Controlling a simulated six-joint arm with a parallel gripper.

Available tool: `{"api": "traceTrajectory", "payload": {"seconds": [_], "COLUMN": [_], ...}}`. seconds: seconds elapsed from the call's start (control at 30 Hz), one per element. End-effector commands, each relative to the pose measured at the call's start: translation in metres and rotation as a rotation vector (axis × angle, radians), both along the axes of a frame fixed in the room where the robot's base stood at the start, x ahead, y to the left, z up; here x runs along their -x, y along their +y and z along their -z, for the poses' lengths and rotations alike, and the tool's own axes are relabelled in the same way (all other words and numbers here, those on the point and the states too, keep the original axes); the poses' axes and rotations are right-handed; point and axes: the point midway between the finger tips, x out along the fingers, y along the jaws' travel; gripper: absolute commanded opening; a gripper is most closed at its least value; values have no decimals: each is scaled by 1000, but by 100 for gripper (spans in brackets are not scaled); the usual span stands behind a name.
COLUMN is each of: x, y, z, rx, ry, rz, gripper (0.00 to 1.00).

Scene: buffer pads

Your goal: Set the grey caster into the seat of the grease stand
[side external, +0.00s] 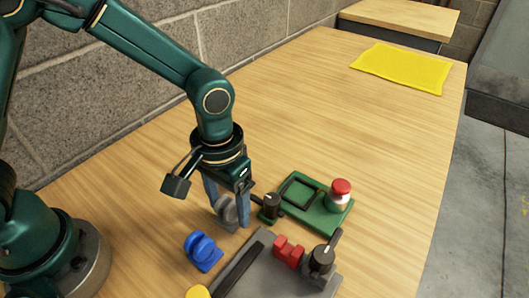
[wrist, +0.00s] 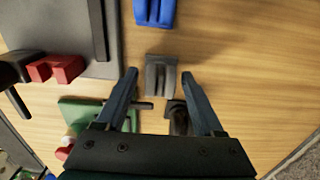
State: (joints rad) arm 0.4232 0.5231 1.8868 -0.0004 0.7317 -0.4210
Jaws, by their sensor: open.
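The grey caster (side external: 228,212) stands on the wooden table, partly hidden by the finger in front of it in the side view. In the wrist view, the grey caster (wrist: 160,76) shows between the fingertips, with a gap on each side. My gripper (side external: 228,208) points down over it and is open; it also shows open in the wrist view (wrist: 159,78). A green base (side external: 309,218) with a raised square frame, a red-topped knob and a black knob sits to the right of my gripper. Which fixture is the grease stand is not certain.
A blue caster-like piece (side external: 203,251) lies close in front of the gripper. A grey plate (side external: 268,276) with a dark bar, a red block (side external: 288,251) and a black knob is at the front. A yellow mat (side external: 401,69) lies far back; the table between is clear.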

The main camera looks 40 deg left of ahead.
Motion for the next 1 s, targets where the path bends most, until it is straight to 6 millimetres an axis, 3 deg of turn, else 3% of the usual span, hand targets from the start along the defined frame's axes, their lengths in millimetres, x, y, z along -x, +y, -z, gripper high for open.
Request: {"api": "traceTrajectory", "payload": {"seconds": [0.2,0.47,0.73,1.0], "x": [-1,1,20,57], "y": [0,9,55,94], "z": [-31,-58,-112,-138], "rx": [2,13,50,38], "ry": [-5,-33,-197,-376], "rz": [0,-3,-9,-8], "gripper": [69,69,69,69]}}
